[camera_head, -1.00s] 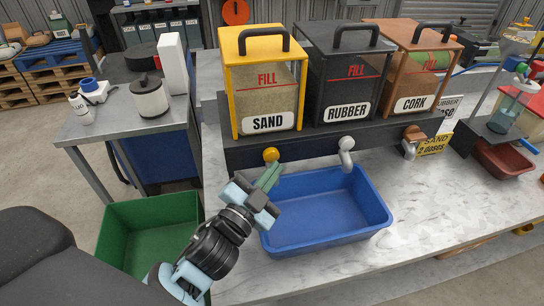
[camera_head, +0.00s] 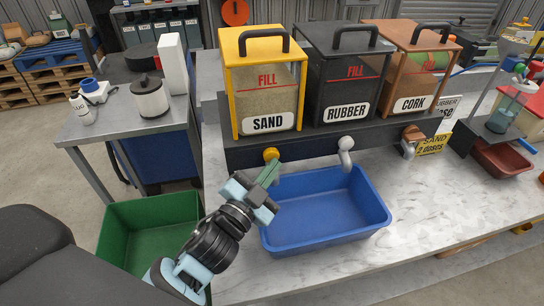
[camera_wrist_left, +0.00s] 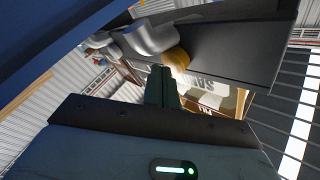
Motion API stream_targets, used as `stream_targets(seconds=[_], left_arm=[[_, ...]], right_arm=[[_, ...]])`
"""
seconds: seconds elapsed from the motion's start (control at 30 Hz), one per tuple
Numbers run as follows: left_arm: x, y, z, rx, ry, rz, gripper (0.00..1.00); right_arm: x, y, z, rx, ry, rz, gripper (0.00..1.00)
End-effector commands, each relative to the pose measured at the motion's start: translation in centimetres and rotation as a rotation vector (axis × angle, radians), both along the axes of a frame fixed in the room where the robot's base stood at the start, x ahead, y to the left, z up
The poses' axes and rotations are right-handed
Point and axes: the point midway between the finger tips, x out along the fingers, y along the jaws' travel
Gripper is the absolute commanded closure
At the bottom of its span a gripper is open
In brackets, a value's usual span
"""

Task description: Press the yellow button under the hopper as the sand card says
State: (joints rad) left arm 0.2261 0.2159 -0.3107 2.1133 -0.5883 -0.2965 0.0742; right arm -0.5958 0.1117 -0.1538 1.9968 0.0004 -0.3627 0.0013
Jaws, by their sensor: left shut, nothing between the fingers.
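The yellow button (camera_head: 271,153) is a round knob on the dark rail under the yellow-framed sand hopper (camera_head: 262,112). My left gripper (camera_head: 270,172) is shut and empty, its green fingertips just below the button in the head view. In the left wrist view, the shut fingers (camera_wrist_left: 161,80) point up beside the yellow button (camera_wrist_left: 179,60). I cannot tell whether they touch it. The yellow sand card (camera_head: 433,146) stands at the right under the cork hopper; it reads "SAND" and "doses", with the number hard to read. My right gripper is not in view.
A blue tray (camera_head: 318,243) lies below the hoppers, just right of my gripper. The rubber hopper (camera_head: 345,85) and cork hopper (camera_head: 412,75) stand to the right. A green bin (camera_head: 145,245) stands at the left.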

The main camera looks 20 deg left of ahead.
Motion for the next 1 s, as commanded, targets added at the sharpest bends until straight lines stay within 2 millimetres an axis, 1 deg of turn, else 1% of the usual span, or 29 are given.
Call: stream_targets(seconds=[0.53, 1.0], left_arm=[[0.48, 0.32, 0.03, 0.0, 0.0, 0.0, 1.0], [0.9, 0.64, 0.0, 0.001, 0.0, 0.002, 1.0]], right_arm=[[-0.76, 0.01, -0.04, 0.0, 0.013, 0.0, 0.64], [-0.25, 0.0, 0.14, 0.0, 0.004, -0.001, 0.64]])
